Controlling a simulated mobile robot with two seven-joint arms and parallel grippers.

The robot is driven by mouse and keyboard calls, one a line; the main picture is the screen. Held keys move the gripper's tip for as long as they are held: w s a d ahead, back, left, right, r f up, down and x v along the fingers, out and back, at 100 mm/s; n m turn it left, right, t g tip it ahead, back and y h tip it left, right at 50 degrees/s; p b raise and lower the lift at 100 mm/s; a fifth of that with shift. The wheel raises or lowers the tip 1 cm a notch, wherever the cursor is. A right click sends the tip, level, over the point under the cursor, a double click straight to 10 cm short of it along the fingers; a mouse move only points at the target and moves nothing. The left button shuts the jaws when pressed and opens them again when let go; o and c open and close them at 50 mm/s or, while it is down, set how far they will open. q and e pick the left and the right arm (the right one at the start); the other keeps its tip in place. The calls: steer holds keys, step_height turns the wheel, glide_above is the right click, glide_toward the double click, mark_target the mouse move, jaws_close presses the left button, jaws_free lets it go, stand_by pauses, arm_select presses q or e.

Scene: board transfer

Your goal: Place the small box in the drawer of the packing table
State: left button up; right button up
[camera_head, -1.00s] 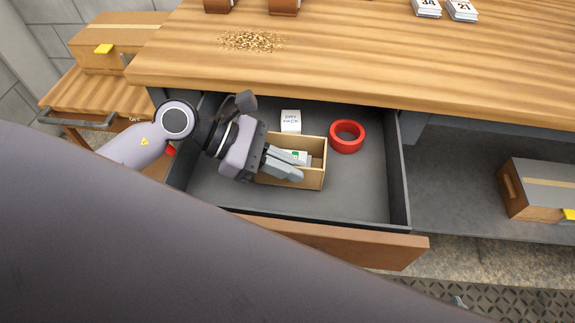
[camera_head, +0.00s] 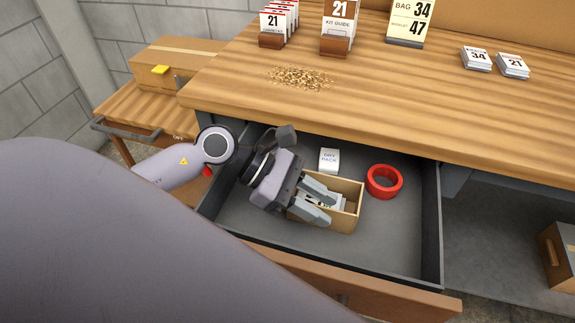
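The small box (camera_head: 344,222) is an open-topped tan box with a white item inside. It sits in the pulled-out drawer (camera_head: 400,235) of the packing table (camera_head: 420,115). My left gripper (camera_head: 333,209) reaches in from the left over the box's left part. Its two grey fingers are apart, with the box's inside and white item showing between them. The fingers hide part of the box's left end, and I cannot tell whether they touch it. My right gripper is not in view.
A white dry pack (camera_head: 329,160) and a red tape roll (camera_head: 384,181) lie in the drawer behind and right of the box. The drawer floor in front is clear. Cards and a grain pile (camera_head: 300,78) are on the tabletop. A side table with a carton (camera_head: 165,68) stands left.

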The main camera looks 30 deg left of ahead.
arm_select(q)
steer(key=v, duration=1.1)
steer(key=shift+b, duration=0.35)
